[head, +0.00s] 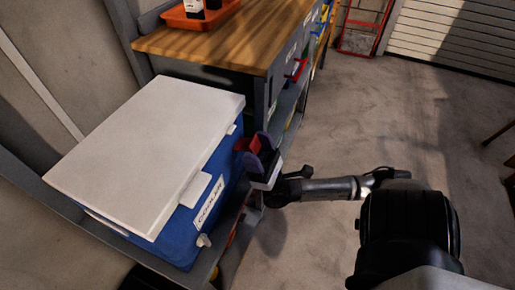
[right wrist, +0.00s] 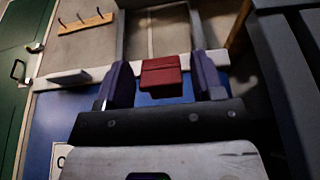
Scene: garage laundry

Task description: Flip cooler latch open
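The blue cooler (head: 178,235) with a closed white lid (head: 150,135) stands at the left in the head view; its blue wall also shows in the right wrist view (right wrist: 45,120). A white tab (head: 203,190) hangs from the lid above the COOLER label. My right gripper (head: 258,158) is at the cooler's front, near its far end. Its purple fingers are apart, on either side of a red block (right wrist: 161,77), which looks like a latch at the lid's rim. Small gaps show beside the block. My left gripper is out of view.
A wooden workbench (head: 215,45) with an orange tray (head: 198,14) stands behind the cooler. A white spigot (head: 203,241) sticks out low on the cooler's front.

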